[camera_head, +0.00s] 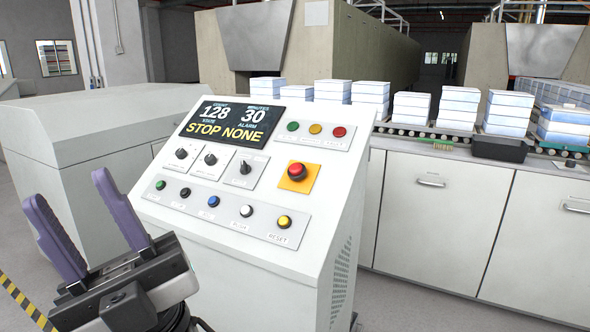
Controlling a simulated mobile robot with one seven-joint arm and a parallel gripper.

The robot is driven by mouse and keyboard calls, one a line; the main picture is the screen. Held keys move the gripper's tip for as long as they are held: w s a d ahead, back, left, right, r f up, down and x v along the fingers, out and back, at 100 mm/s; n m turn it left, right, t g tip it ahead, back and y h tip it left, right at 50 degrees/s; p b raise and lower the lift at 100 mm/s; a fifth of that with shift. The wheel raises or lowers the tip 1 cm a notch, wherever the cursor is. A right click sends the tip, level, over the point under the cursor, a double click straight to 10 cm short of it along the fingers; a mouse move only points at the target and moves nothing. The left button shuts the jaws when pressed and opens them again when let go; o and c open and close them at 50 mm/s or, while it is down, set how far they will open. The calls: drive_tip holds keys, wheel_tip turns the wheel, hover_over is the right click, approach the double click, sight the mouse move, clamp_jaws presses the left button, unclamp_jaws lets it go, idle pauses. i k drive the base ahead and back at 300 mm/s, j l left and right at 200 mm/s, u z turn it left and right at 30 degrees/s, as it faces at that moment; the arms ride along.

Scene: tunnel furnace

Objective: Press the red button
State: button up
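A white control console (275,257) stands in the middle with a sloped panel. A large red mushroom button (297,170) sits on a yellow square plate at the panel's right side. A smaller red round light or button (339,132) is at the upper right, in a row with a green one and a yellow one. My gripper (70,200) is at the lower left, with two purple fingers spread apart, pointing up, and nothing between them. It is left of the console, apart from both red items.
A lower row holds several coloured buttons (213,201), with black knobs (210,159) above. The display (229,121) reads "STOP NONE". White cabinets (430,215) and a roller conveyor with stacked white-blue boxes (458,107) stand behind. A grey-white cabinet (100,135) is at left.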

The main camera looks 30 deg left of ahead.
sight(296, 168)
drive_tip(key=i+j, duration=0.1)
drive_tip(key=j, duration=0.4)
drive_tip(key=i+j, duration=0.1)
drive_tip(key=j, duration=0.35)
drive_tip(key=i+j, duration=0.15)
drive_tip(key=j, duration=0.35)
drive_tip(key=i+j, duration=0.1)
drive_tip(key=j, duration=0.4)
